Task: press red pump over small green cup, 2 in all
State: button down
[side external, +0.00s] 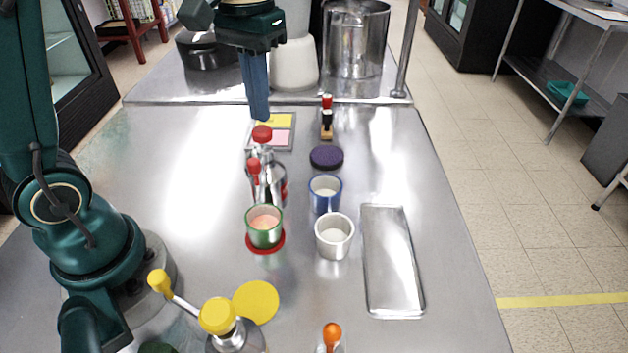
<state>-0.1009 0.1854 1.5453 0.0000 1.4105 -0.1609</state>
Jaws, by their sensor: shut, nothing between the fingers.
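The red pump (262,133) has a red knob on top, a metal bottle and a red-tipped spout pointing toward the camera. The small green cup (265,232) stands upright on a red disc (250,247), in front of the pump and near its spout. Pinkish stuff shows inside the cup. My gripper (260,117) has blue fingers that are shut with nothing between them. It points down and shows just above the red knob in the picture. I cannot tell from this one view whether the fingertips touch the knob.
A blue cup (325,195) and a white cup (334,238) stand right of the green cup, left of a metal tray (411,290). A yellow pump (218,315) and an orange pump (332,335) are at the front.

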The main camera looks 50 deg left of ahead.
jog(key=shift+r, duration=0.1)
notch_tip(320, 180, up, 6)
jog(key=shift+f, duration=0.1)
dwell(0.6)
jog(key=s+d+m+t, duration=0.1)
jog(key=s+d+t, duration=0.15)
jog(key=s, duration=0.55)
notch_tip(320, 180, down, 8)
jog(key=s+m+t, duration=0.2)
jog(key=t, duration=0.1)
jog(key=shift+s+r, duration=0.2)
jog(key=shift+r, duration=0.05)
